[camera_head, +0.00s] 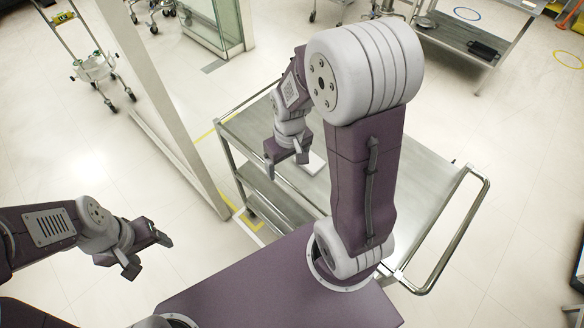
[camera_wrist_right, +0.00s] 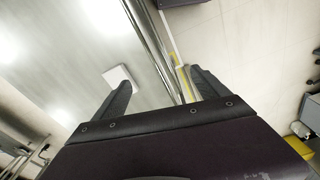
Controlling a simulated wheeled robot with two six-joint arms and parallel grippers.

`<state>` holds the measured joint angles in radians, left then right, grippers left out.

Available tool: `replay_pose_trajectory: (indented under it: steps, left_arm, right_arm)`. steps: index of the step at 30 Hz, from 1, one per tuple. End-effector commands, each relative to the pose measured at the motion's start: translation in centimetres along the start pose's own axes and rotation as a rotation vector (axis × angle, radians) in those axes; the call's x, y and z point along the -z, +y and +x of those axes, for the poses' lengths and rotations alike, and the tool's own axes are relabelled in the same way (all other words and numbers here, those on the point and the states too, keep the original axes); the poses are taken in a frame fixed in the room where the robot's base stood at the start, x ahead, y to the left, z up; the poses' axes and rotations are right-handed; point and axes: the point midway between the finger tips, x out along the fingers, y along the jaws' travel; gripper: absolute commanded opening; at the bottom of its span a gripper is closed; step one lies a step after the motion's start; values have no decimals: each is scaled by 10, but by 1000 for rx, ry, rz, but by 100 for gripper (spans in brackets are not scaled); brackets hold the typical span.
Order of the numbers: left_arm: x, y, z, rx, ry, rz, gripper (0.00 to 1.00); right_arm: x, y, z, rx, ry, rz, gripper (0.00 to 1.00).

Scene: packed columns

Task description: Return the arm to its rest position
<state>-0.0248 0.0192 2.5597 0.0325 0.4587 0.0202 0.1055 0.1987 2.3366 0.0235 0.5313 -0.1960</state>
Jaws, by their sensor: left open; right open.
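My right arm (camera_head: 362,185) rises from my purple base and bends over a metal cart. Its gripper (camera_head: 286,160) hangs above the left part of the cart top, open and empty. In the right wrist view the two dark fingers of the right gripper (camera_wrist_right: 162,90) stand apart with nothing between them but the cart's edge further off. My left gripper (camera_head: 147,254) is at the lower left, open and empty, over bare floor.
The metal cart (camera_head: 420,200) has a tubular handle (camera_head: 455,235) on its right. A flat white item (camera_wrist_right: 118,75) lies on its top. A pale partition (camera_head: 150,100) stands left of the cart. A wheeled stand (camera_head: 95,68) and a metal table (camera_head: 465,38) are further back.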

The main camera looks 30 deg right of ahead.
Motion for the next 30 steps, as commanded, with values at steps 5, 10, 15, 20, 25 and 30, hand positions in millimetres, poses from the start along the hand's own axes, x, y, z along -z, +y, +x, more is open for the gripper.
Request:
replay_pose_trajectory:
  steps: [5, 10, 15, 20, 25, 30]
  left_arm:
    - [0, 0, 0, 0, 0, 0, 65]
    - [0, 0, 0, 0, 0, 0, 65]
    - [-1, 0, 13, 0, 0, 0, 65]
    - [-6, -1, 61, 0, -1, 0, 65]
    - [-6, -1, 58, 0, -1, 0, 65]
    - [-6, -1, 58, 0, 0, 0, 65]
  right_arm:
    - [-45, -38, -9, 12, 29, 83, 84]
    - [-48, -40, -8, 13, 29, 96, 84]
    - [-49, -39, 4, 12, 28, 96, 84]
    - [-52, -39, 52, 12, 28, 95, 84]
    - [-52, -39, 50, 12, 28, 95, 84]
    - [-52, -39, 50, 12, 28, 95, 84]
